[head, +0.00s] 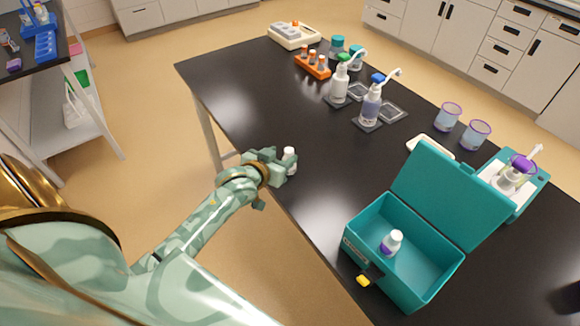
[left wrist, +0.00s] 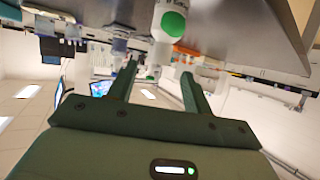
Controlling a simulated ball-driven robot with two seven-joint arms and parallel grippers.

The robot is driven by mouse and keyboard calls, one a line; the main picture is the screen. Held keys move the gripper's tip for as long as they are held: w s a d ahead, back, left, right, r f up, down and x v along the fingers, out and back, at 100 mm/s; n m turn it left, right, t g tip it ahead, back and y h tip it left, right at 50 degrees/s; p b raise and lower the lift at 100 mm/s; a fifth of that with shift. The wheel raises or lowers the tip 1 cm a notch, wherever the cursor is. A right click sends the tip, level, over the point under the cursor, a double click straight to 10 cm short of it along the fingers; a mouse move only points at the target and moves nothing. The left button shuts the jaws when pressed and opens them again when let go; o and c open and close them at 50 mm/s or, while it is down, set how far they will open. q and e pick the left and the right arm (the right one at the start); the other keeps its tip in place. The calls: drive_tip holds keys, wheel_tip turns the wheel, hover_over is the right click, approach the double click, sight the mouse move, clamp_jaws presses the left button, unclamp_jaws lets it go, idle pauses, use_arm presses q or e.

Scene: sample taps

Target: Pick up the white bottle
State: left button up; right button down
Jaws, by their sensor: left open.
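A small white bottle (head: 290,156) stands on the near left edge of the black table, right at my left gripper (head: 279,165). Part of the bottle is hidden behind the gripper in the head view. In the left wrist view the white bottle (left wrist: 169,42), with a green round mark, shows beyond and roughly between the fingertips of my left gripper (left wrist: 158,69). The fingers are apart and I see no grip on the bottle. Another white bottle with a purple band (head: 393,241) stands inside the open teal box (head: 437,262). My right gripper is not in view.
Two dispenser bottles (head: 371,104) stand on dark pads at mid table. An orange rack (head: 313,66) and a beige device (head: 294,36) are at the far end. The table between gripper and dispensers is clear.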

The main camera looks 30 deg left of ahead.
sight(287, 154)
use_arm(q)
drive_tip(key=b+x, duration=0.1)
drive_tip(key=x, duration=0.3)
drive_tip(key=shift+w+f+b, duration=0.15)
drive_tip(key=shift+f+b, duration=0.15)
drive_tip(key=shift+b, duration=0.05)
drive_tip(key=shift+w+f, duration=0.15)
drive_tip(key=shift+w, duration=0.35)
drive_tip(key=shift+s, duration=0.1)
drive_tip(key=c, duration=1)
clamp_jaws()
